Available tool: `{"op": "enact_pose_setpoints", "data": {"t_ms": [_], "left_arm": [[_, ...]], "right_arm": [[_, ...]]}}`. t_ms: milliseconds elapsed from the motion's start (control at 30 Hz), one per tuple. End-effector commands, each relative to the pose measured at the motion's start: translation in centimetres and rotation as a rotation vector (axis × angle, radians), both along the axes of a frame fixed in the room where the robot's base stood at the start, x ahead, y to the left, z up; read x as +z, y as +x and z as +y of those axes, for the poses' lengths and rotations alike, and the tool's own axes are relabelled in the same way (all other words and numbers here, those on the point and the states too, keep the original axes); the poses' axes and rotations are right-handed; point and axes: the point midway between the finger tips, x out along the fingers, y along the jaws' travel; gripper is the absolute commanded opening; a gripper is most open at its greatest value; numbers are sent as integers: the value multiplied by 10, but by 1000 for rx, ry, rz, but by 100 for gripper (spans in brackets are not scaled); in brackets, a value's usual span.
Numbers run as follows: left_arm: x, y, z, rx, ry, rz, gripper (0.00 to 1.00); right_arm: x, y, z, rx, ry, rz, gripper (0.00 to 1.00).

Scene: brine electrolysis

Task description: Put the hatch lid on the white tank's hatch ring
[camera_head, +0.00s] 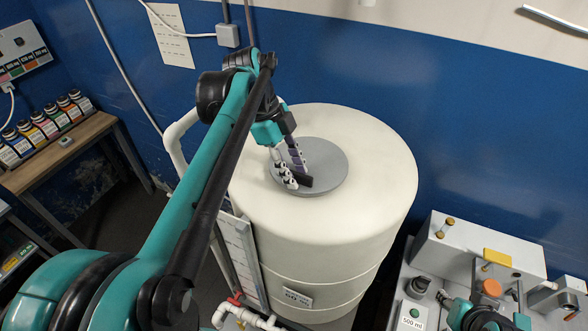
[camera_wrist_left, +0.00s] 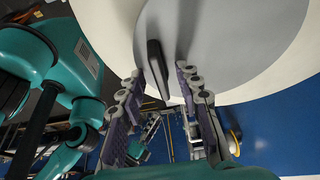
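The hatch lid (camera_head: 330,163) is a round grey disc lying on top of the white tank (camera_head: 380,150). It also fills the top of the left wrist view (camera_wrist_left: 215,40). Its dark upright handle (camera_wrist_left: 157,68) stands up from the disc and also shows in the head view (camera_head: 306,182). No hatch ring shows; the lid would cover it. My left gripper (camera_head: 292,168) is over the lid, fingers spread. In the left wrist view the handle lies between the two fingers (camera_wrist_left: 160,95) with gaps on both sides. A teal part of my right arm (camera_head: 478,314) shows at bottom right, its fingers unclear.
A wooden bench (camera_head: 60,150) with several small bottles stands at the left. A grey apparatus (camera_head: 460,250) is at the lower right. White pipes run up the tank's left side, close to my left arm. The blue wall is behind the tank.

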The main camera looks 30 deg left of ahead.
Motion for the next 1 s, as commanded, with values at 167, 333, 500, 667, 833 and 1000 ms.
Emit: {"op": "enact_pose_setpoints", "data": {"t_ms": [167,333,500,667,833,1000], "left_arm": [[3,0,2,0,0,0,34],[26,-1,11,2,0,0,34],[62,-2,26,3,0,0,34],[90,-3,38,1,0,0,34],[107,-4,45,1,0,-1,34],[111,-4,46,0,0,0,34]], "right_arm": [[0,0,0,0,0,0,40],[0,0,0,0,0,0,40],[0,0,0,0,0,0,40],[0,0,0,0,0,0,40],[0,0,0,0,0,0,40],[0,0,0,0,0,0,40]]}}
